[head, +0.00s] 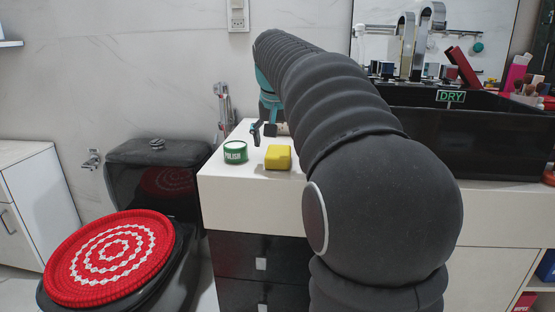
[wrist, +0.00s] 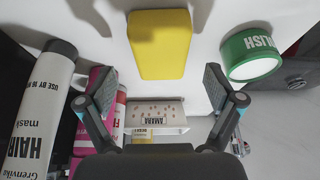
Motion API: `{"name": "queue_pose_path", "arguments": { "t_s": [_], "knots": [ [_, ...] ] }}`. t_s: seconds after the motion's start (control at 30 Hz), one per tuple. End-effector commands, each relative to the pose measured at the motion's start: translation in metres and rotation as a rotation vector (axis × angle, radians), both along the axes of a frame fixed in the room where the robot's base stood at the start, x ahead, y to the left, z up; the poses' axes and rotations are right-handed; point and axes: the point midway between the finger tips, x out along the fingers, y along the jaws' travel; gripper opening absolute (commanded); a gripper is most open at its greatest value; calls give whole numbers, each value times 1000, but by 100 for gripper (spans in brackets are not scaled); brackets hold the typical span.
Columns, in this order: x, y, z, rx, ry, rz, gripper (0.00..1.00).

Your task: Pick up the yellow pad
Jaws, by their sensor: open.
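The yellow pad (head: 278,158) is a small block on the white counter, near its front left part in the head view. In the wrist view the yellow pad (wrist: 159,45) lies ahead of my gripper (wrist: 159,88), roughly centred between its fingers and beyond the fingertips. The gripper is open with nothing between the fingers. In the head view my gripper (head: 264,130) is behind the pad, at the far end of my arm. My arm hides much of the counter to the right.
A green POLISH tin (head: 235,152) stands just left of the pad; in the wrist view the tin (wrist: 252,55) is at the right. A HAIR mask tube (wrist: 42,112), pink bottles (wrist: 95,120) and an AMARA box (wrist: 154,113) are close to the gripper. A black sink (head: 470,130) is further right.

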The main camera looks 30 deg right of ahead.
Motion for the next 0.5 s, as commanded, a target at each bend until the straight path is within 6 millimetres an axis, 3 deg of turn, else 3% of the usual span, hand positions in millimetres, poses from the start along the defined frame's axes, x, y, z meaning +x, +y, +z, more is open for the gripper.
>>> {"name": "queue_pose_path", "arguments": {
  "t_s": [0.2,0.47,0.5],
  "knots": [
    [8,-4,-31,1,3,0,92],
    [10,-5,-34,0,0,0,92],
    [10,-5,-34,0,0,0,84]
  ]
}}
